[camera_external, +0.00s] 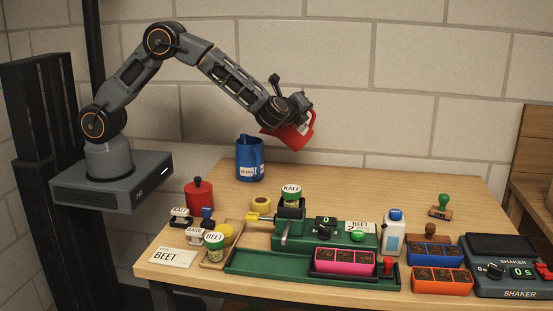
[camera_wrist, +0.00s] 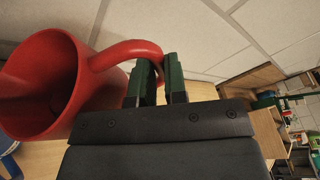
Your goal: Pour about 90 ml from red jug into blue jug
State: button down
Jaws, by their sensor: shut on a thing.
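The red jug (camera_external: 290,136) is held in the air above the back of the table, up and to the right of the blue jug. It is tilted. My gripper (camera_wrist: 158,82) is shut on the red jug's handle; the jug's wide mouth (camera_wrist: 38,85) faces the wrist camera, and its inside looks dark, so I cannot tell the liquid level. The blue jug (camera_external: 250,160) stands upright at the table's back left edge with a white label on its side. A bit of blue shows at the left edge of the wrist view (camera_wrist: 8,150). No stream is visible between the jugs.
A red lidded pot (camera_external: 199,195) stands in front of the blue jug. A green machine (camera_external: 320,232) with a KALE jar (camera_external: 291,194) fills the table's middle. A white bottle (camera_external: 393,234) and seedling trays stand right. The table's back right is mostly clear.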

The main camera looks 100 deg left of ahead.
jog(key=shift+s+r+n+b, duration=0.3)
jog(key=shift+s+r+n, duration=0.15)
jog(key=shift+r, duration=0.2)
jog(key=shift+s+r, duration=0.1)
jog(key=shift+s+r+n+t+y+b, duration=0.3)
jog(key=shift+s+r+n+y+b, duration=0.05)
jog(key=shift+y, duration=0.05)
jog(key=shift+s+d+r+n+b, duration=0.1)
jog(key=shift+s+r+n+b, duration=0.45)
jog(key=shift+s+r+n, duration=0.3)
dwell(1.4)
jog(key=shift+s+r+n+y+b, duration=0.15)
jog(key=shift+r+n+y+b, duration=0.15)
jog(key=shift+r+y, duration=0.1)
dwell(0.5)
jog(key=shift+s+b, duration=0.25)
jog(key=shift+b, duration=0.1)
